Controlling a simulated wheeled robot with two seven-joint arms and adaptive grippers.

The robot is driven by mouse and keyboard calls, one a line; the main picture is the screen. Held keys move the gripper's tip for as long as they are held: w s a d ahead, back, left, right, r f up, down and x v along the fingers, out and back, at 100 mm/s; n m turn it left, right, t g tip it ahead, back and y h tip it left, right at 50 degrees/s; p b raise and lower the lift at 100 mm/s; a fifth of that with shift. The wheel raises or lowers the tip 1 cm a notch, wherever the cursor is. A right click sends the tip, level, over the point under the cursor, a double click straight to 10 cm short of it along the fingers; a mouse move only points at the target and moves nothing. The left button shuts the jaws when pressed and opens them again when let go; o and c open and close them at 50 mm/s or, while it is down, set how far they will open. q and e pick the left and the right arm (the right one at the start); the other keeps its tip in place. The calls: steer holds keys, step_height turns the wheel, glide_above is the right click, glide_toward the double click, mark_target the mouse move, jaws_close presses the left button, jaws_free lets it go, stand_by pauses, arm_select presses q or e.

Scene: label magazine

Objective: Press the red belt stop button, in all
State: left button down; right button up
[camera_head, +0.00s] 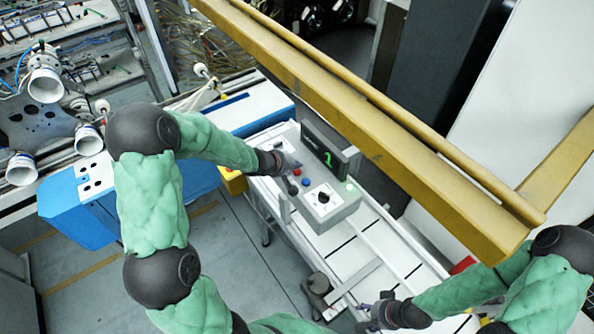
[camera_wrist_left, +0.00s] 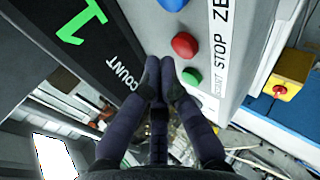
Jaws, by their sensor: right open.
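The red button (camera_head: 297,172) sits on the grey control box (camera_head: 338,212), in a row with a blue button (camera_head: 306,182). In the left wrist view the red button (camera_wrist_left: 184,45) is beside the word STOP, between the blue button (camera_wrist_left: 172,4) and a green button (camera_wrist_left: 192,76). My left gripper (camera_head: 291,163) is over the box near the buttons. In its wrist view its fingertips (camera_wrist_left: 160,63) are together and empty, just left of the red and green buttons; contact cannot be told. My right gripper (camera_head: 376,312) is open, low on the right, away from the box.
A display (camera_head: 327,157) reading 1 stands behind the buttons, labelled COUNT. A black knob (camera_head: 323,197) is on the box. A yellow beam (camera_head: 400,160) crosses above. A yellow box with a red button (camera_wrist_left: 279,90) stands apart, at right in the wrist view.

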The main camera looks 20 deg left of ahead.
mark_target(295, 172)
arm_select(q)
steer(key=shift+f, duration=0.15)
steer(key=shift+f, duration=0.2)
steer(key=shift+f, duration=0.5)
stand_by(1.0)
steer(key=shift+r, duration=0.1)
steer(key=shift+r+p, duration=0.85)
steer(key=shift+p, duration=0.25)
step_height(295, 172, up, 5)
steer(key=p, duration=0.6)
stand_by(0.6)
